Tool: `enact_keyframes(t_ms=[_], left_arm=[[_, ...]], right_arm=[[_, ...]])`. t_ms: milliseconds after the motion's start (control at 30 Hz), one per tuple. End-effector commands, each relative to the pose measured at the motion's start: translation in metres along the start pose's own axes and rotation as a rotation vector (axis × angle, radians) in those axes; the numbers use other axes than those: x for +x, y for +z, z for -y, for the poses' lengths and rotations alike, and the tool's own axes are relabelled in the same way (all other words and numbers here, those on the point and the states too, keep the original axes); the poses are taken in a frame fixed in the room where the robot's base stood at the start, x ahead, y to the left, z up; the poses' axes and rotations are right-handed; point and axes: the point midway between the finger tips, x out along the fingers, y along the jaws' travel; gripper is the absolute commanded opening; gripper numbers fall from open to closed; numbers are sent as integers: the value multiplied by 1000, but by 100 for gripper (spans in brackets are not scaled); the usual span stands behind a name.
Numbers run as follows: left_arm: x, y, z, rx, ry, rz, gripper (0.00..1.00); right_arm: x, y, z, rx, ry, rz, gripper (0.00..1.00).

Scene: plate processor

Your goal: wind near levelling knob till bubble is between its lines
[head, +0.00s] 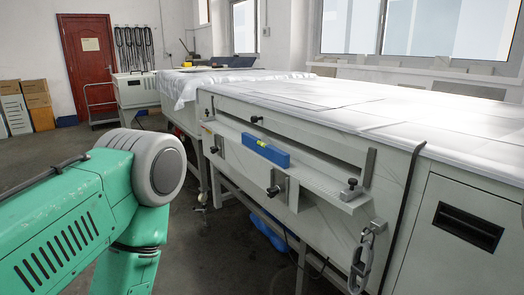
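A blue spirit level (265,151) lies along the light grey ledge (310,178) on the front of the plate processor. Its small yellow vial (262,144) shows on top, but the bubble and its lines are too small to make out. A black knob (352,185) stands on the ledge's right, nearer end. Another black knob (214,149) is at the far left end. My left arm fills the lower left, and its gripper is out of the picture. My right gripper is not in view. No gripper is seen touching a knob.
A black handle (273,190) sticks out below the ledge. A metal hook or chain (362,262) hangs from a bracket at the near corner. A white cover (300,95) lies over the processor's top. Open floor lies between my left arm and the machine.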

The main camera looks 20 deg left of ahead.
Motion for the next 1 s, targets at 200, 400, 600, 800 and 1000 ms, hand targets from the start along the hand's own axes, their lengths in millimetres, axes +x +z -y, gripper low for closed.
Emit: enact_keyframes(t_ms=[200, 400, 600, 800, 1000], left_arm=[[0, 0, 0, 0, 0, 0, 42], [0, 0, 0, 0, 0, 0, 42], [0, 0, 0, -1, 0, 0, 42], [0, 0, 0, -1, 0, 0, 42], [0, 0, 0, -1, 0, 0, 42]], right_arm=[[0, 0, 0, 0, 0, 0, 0], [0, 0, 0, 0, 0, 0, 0], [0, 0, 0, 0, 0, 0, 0], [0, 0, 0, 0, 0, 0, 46], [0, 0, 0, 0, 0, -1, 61]])
